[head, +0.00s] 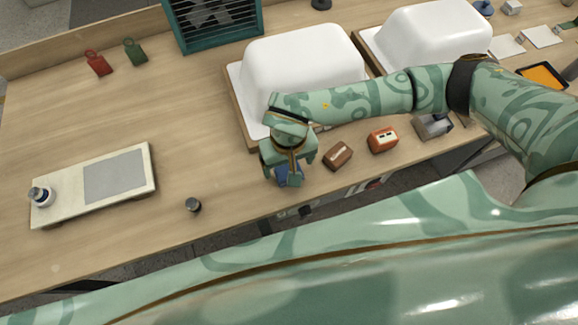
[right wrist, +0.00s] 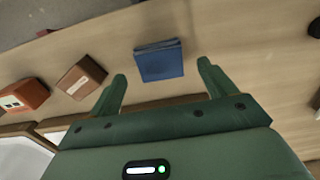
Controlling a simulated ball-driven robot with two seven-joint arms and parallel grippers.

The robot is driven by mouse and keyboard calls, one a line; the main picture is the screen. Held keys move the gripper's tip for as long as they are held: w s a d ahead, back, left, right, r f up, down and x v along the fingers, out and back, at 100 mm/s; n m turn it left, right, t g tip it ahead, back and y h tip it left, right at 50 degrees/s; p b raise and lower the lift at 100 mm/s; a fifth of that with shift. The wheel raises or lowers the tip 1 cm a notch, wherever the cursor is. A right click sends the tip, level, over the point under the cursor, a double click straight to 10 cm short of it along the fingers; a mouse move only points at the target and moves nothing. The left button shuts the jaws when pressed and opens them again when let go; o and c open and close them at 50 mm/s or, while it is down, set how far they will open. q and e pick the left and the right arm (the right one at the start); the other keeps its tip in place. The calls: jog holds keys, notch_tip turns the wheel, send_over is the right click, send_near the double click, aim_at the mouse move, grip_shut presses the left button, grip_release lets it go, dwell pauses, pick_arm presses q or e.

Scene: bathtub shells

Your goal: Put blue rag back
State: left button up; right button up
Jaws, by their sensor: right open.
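The blue rag (right wrist: 159,60) is a folded, flat, roughly square piece lying on the wooden bench near its front edge. In the head view the rag (head: 291,178) is partly hidden under my right gripper (head: 288,163). In the right wrist view my right gripper (right wrist: 162,72) is open. Its two fingers point toward the rag and stand to either side of it, with nothing held between them. I cannot tell the exact height of the fingertips above the bench. My left gripper is not in view.
A brown block (head: 338,155) and a red-orange block (head: 383,139) stand right of my gripper. Two white tub shells (head: 302,65) (head: 433,32) lie behind. A small dark-topped jar (head: 193,205) and a pale board (head: 60,203) are left. The bench between is mostly clear.

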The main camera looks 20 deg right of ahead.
notch_tip(320, 180, up, 8)
jog(key=p, duration=0.1)
dwell(0.6)
